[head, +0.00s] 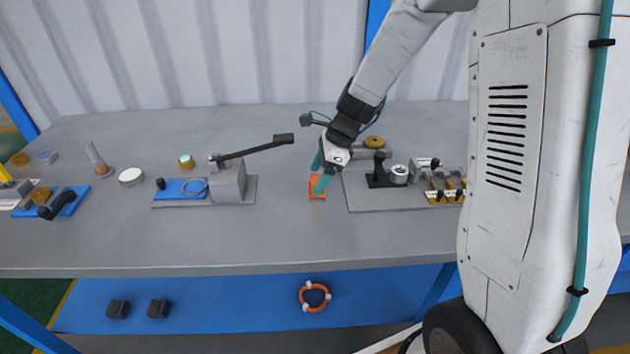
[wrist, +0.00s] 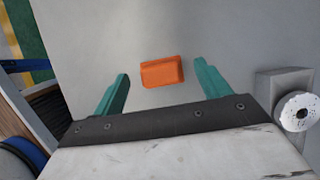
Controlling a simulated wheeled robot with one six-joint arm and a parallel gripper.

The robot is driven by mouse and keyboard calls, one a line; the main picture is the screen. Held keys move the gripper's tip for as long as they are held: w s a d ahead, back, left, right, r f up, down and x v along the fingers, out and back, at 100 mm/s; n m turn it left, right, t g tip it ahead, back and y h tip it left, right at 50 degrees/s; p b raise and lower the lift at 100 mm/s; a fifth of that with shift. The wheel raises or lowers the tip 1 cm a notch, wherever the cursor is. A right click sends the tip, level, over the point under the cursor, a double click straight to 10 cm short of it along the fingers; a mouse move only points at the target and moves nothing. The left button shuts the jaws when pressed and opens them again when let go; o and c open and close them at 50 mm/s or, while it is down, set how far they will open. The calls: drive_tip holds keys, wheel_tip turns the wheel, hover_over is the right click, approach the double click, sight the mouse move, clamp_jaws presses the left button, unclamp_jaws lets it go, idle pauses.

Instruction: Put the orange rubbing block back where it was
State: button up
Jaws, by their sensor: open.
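The orange rubbing block (head: 316,195) lies on the grey bench top, between the lever fixture and the right-hand plate. In the wrist view the orange rubbing block (wrist: 162,72) sits between and a little beyond the two teal fingertips, apart from both. My gripper (head: 319,176) is over the block in the head view and partly covers it.
A lever fixture (head: 228,183) stands left of the block. A plate (head: 388,194) with a black clamp, a round dial and brass parts is close on the right. Several small items lie at the far left. The bench front (head: 290,245) is clear.

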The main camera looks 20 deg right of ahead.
drive_tip(key=w+v, duration=0.1)
drive_tip(key=v, duration=0.7)
drive_tip(key=s+a+r+n+h, duration=0.2)
drive_tip(key=s+r+n, duration=0.75)
drive_tip(key=s, duration=0.45)
drive_tip(key=s+d+r+n+h, duration=0.1)
drive_tip(key=s+n+h, duration=0.1)
drive_tip(key=s+n, duration=1)
drive_tip(key=s, duration=0.4)
drive_tip(key=shift+h, duration=0.3)
drive_tip(key=shift+d+r, duration=0.15)
